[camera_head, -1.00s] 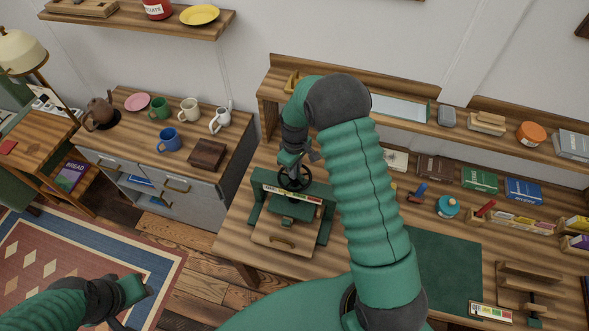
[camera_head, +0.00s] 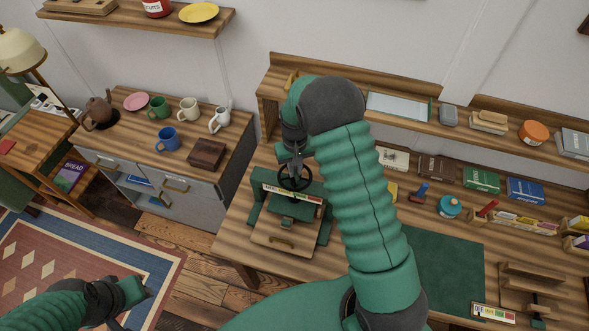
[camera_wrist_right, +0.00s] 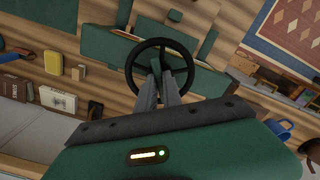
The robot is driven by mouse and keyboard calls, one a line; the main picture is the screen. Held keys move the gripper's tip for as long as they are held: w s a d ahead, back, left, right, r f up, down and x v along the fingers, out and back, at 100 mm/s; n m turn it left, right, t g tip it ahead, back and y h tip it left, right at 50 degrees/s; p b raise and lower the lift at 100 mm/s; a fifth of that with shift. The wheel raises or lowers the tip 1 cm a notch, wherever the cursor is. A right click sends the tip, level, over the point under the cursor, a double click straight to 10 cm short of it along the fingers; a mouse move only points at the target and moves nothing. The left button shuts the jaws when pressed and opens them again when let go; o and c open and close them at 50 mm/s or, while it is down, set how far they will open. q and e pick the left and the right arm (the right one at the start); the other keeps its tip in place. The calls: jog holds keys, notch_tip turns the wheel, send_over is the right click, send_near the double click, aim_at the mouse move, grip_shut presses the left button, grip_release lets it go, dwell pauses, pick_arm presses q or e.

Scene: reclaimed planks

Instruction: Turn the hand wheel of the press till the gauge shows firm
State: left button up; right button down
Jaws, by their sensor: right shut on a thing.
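The green press (camera_head: 261,214) stands on the workbench, with a coloured gauge strip (camera_head: 293,194) across its front. I cannot read where the gauge stands. Its black hand wheel (camera_head: 295,177) sits on top, and it also shows in the right wrist view (camera_wrist_right: 137,62). My right gripper (camera_head: 296,158) reaches down onto the wheel from above. In the right wrist view its fingers (camera_wrist_right: 162,82) are close together inside the ring, shut on the wheel's middle part. My left gripper (camera_head: 138,300) is at the lower left, over the rug, away from the press; its jaws are unclear.
A wooden board with a handle (camera_head: 280,243) lies at the press's foot. A green mat (camera_head: 445,265) lies to the right on the bench. Books, a stamp and a shelf (camera_head: 460,122) line the back. A cabinet with mugs (camera_head: 200,190) stands at left.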

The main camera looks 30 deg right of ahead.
jog(key=shift+w+r+m, duration=0.1)
jog(key=shift+m, duration=1)
jog(key=c, duration=1.5)
grip_release()
notch_tip(320, 180, up, 17)
jog(key=b, duration=0.3)
jog(key=shift+f, duration=0.2)
